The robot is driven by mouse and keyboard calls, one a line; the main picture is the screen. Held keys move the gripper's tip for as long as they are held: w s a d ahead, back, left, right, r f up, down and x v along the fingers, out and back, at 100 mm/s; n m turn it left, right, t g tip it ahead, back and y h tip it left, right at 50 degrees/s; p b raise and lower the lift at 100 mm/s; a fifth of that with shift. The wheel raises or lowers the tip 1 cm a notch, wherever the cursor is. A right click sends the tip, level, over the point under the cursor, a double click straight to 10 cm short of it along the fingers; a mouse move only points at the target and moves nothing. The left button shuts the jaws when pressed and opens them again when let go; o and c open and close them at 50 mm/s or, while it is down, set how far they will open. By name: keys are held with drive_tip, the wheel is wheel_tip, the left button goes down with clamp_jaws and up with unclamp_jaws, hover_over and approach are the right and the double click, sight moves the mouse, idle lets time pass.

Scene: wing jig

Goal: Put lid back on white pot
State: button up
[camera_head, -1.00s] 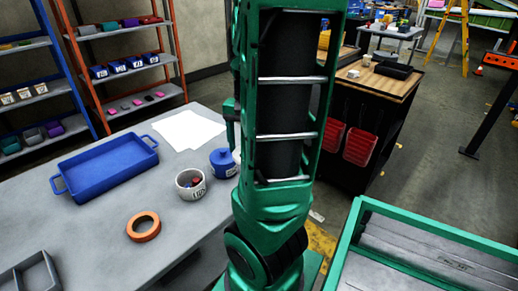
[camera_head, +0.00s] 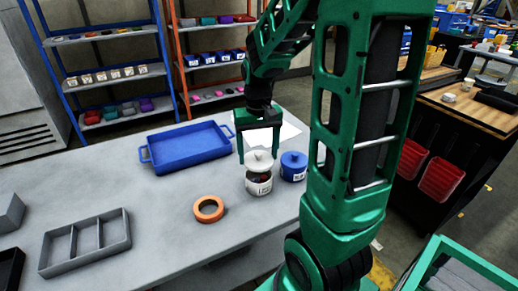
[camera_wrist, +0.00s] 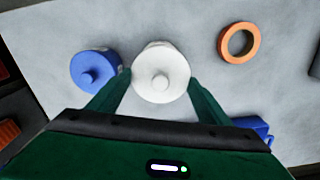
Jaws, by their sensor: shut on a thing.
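The white pot (camera_head: 259,187) stands on the grey table with a label on its side, and dark and reddish contents show at its mouth. My gripper (camera_head: 259,157) is shut on the lid, one finger on each side. In the wrist view the lid (camera_wrist: 161,74) sits between my fingers (camera_wrist: 160,82) and hides most of the pot below. Whether the lid touches the pot's rim at the back I cannot tell.
A blue lidded pot (camera_head: 293,168) stands close to the right of the white pot. An orange ring (camera_head: 209,210) lies front left. A blue tray (camera_head: 187,148), white paper (camera_head: 285,132) and a grey divided tray (camera_head: 86,243) are also on the table.

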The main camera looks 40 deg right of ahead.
sight(258, 164)
drive_tip(key=shift+f, duration=2.25)
drive_tip(key=shift+s+f, duration=0.1)
drive_tip(key=shift+f, duration=0.05)
idle(0.6)
drive_tip(key=o, duration=1.1)
drive_tip(key=shift+o, duration=0.9)
drive_tip(key=shift+r, duration=3.55)
clamp_jaws()
